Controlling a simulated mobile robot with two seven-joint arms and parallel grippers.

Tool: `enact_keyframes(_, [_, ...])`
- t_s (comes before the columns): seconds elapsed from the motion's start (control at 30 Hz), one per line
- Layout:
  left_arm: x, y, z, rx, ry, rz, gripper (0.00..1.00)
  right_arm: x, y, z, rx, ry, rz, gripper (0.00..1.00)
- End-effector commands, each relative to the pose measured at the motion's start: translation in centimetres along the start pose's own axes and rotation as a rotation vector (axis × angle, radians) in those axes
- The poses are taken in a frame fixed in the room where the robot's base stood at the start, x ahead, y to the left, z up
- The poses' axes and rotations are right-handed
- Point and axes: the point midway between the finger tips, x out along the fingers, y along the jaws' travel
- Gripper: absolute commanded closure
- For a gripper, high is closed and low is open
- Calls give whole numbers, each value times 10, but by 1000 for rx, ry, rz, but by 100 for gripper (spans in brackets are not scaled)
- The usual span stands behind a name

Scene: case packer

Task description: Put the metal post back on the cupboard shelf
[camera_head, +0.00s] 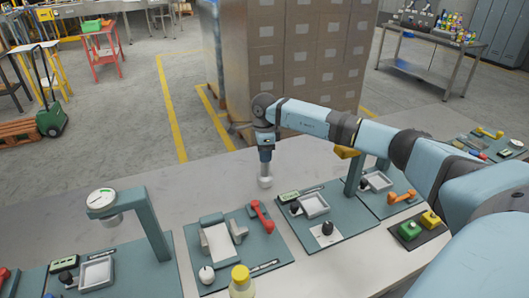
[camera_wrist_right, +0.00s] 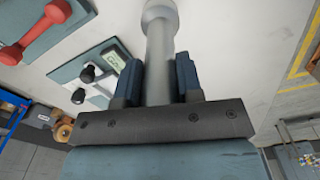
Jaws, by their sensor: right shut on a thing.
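The metal post (camera_wrist_right: 160,45) is a grey rod with a wider round end, seen in the right wrist view between the two dark fingers of my right gripper (camera_wrist_right: 158,80). My right gripper is shut on it. In the head view my right gripper (camera_head: 265,155) points down above the far part of the white table, and the pale end of the post (camera_head: 265,182) shows below it. I cannot tell whether that end touches the table. My left gripper is not in view. I cannot make out the cupboard shelf.
The white table (camera_head: 345,270) holds several teal boards with gauges, trays and red or orange handles. A dial gauge stand (camera_head: 148,225) rises at the left. A yellow-capped bottle (camera_head: 241,283) stands at the front. Tall stacked cartons (camera_head: 300,60) stand behind the table.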

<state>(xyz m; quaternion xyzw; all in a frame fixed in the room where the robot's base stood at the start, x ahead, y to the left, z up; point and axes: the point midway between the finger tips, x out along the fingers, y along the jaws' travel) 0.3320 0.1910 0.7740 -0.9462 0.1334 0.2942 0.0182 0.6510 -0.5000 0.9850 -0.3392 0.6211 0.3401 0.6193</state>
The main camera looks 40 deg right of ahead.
Motion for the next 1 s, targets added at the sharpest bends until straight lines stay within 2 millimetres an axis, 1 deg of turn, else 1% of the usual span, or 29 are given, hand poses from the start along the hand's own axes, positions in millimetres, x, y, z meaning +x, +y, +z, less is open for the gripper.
enact_keyframes(0.23, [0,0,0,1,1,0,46,0,-1,0,0,-2,-3,100])
enact_keyframes(0.37, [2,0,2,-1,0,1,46,4,-1,0,0,-2,-2,100])
enact_keyframes(0.4, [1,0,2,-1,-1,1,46,3,0,0,0,-1,-1,57])
enact_keyframes(0.47, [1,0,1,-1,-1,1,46,3,0,0,0,-1,-1,43])
enact_keyframes(0.5, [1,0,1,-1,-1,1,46,3,0,0,0,-1,-1,41])
enact_keyframes(0.73, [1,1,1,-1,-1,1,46,2,0,0,0,-1,-1,41])
enact_keyframes(0.83, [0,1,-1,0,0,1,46,-3,-1,0,0,-2,-2,41])
enact_keyframes(0.93, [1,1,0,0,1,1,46,-15,-1,0,-1,-3,-4,41])
enact_keyframes(1.0, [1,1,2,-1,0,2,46,-29,-1,0,-1,-3,-5,41])
